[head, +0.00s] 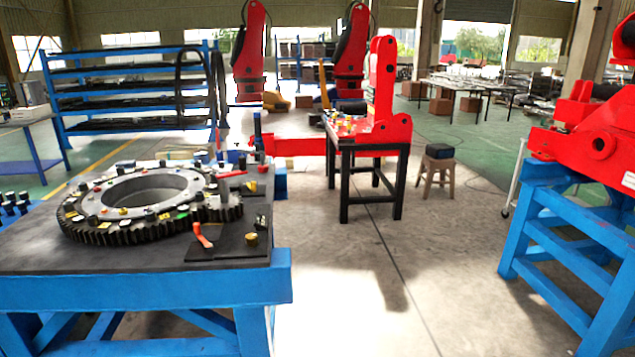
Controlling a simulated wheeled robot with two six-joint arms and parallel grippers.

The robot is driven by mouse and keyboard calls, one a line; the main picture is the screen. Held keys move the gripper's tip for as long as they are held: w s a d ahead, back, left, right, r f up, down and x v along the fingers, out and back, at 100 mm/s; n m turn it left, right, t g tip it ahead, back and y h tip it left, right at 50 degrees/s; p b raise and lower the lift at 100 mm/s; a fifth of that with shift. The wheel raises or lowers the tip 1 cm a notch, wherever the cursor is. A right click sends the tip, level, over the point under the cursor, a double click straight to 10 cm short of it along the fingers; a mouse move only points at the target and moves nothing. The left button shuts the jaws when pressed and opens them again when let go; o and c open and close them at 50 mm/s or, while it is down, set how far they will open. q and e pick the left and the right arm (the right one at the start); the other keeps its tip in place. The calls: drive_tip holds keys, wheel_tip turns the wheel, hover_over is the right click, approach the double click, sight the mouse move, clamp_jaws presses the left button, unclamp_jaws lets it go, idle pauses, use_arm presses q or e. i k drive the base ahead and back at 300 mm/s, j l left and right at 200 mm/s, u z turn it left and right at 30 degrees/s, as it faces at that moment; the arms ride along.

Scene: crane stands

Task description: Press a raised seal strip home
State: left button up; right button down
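I cannot pick out a raised seal strip for certain in the head view. The nearest work area is a blue bench (120,288) with a dark top at the left. A large toothed ring (125,231) lies flat on it, with many small coloured parts around its rim. A dark flat plate (215,252) lies at the bench's right corner, with an orange-red bent piece (203,236) and a small brass-coloured knob (251,239) on it. Neither of my grippers shows in this view.
A black-framed table (343,185) with a red crane part (384,95) stands mid-room. A wooden stool (437,172) is beside it. A blue stand (560,265) bears red machinery at the right. Blue shelving (62,110) stands at back left. The concrete floor (400,290) between is clear.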

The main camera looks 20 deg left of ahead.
sight(165, 210)
drive_tip(key=i+u, duration=0.2)
drive_tip(key=u, duration=0.25)
drive_tip(key=i+l+u, duration=0.15)
drive_tip(key=u, duration=0.3)
drive_tip(key=i+l+u, duration=0.2)
drive_tip(key=u, duration=0.2)
drive_tip(key=i+l+u, duration=0.15)
drive_tip(key=u, duration=0.3)
drive_tip(key=i+l+u, duration=0.1)
drive_tip(key=l+u, duration=0.35)
drive_tip(key=i+l+u, duration=0.15)
drive_tip(key=l+u, duration=0.15)
drive_tip(key=i+l+u, duration=0.1)
drive_tip(key=l+u, duration=0.2)
